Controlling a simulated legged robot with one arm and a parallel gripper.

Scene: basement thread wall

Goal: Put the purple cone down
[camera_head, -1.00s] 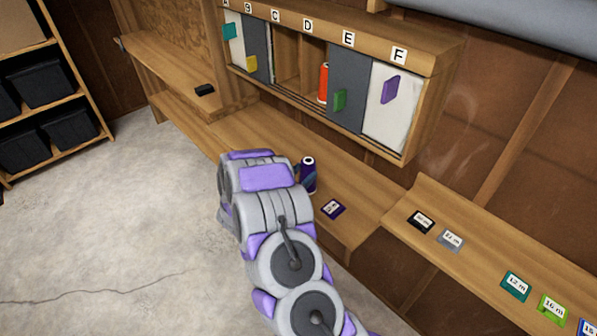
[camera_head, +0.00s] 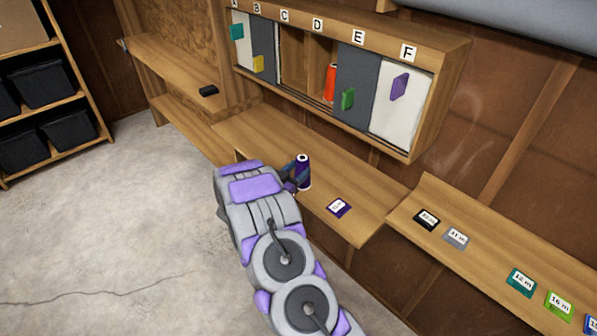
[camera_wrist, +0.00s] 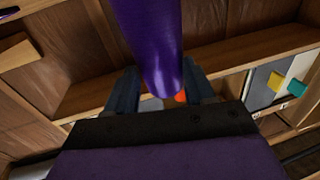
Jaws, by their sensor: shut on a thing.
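The purple cone (camera_head: 304,172) is a dark purple thread spool with a pale top. It stands upright at the middle wooden shelf in the head view, and I cannot tell if its base touches the wood. My gripper (camera_head: 295,178) is shut on it from the left side, partly hidden behind my arm. In the wrist view the cone (camera_wrist: 150,40) fills the upper middle, between the two dark fingers of my gripper (camera_wrist: 163,92).
A purple-edged card (camera_head: 339,207) lies on the shelf (camera_head: 372,205) right of the cone. Above is a cabinet (camera_head: 425,135) lettered A to F, with an orange cone (camera_head: 330,83) in an open bay. Several cards lie on the right shelf (camera_head: 480,222).

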